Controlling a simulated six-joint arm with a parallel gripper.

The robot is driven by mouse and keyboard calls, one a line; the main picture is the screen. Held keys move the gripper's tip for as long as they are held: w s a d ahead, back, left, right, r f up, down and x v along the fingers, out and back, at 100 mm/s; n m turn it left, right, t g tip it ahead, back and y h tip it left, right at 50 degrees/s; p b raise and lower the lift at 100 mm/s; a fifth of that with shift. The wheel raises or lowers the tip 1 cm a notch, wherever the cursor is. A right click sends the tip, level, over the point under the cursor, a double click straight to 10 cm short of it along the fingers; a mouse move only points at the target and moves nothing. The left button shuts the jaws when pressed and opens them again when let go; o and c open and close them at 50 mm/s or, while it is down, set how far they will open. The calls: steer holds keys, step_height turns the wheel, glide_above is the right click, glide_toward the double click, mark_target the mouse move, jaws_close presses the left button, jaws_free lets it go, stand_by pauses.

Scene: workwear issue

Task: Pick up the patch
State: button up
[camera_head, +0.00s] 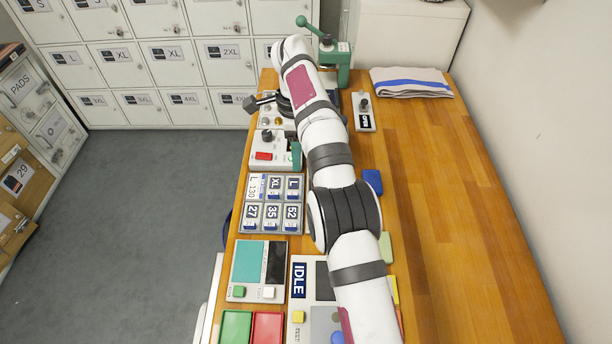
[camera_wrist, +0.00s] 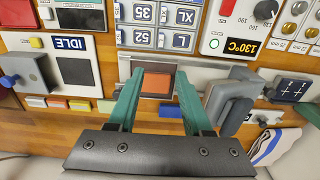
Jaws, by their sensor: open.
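An orange-red rectangular patch (camera_wrist: 156,83) lies in a dark-framed pale holder in the wrist view, just below the size-label panel. My gripper (camera_wrist: 159,76) is open, with one teal finger on each side of the patch. Clear space shows between the fingers and the patch, and I cannot tell how far above it they are. In the head view, one teal finger (camera_head: 297,155) shows beside my arm. My arm hides the patch and the other finger there.
A grey lever unit (camera_wrist: 230,101) stands close right of my fingers in the wrist view. A striped towel (camera_head: 410,83) lies at the back. The bench's right side is clear.

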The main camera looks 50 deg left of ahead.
mark_target(297, 194)
step_height(297, 194, down, 14)
steer(key=shift+s+a+f, duration=0.1)
steer(key=shift+f, duration=0.15)
jaws_close()
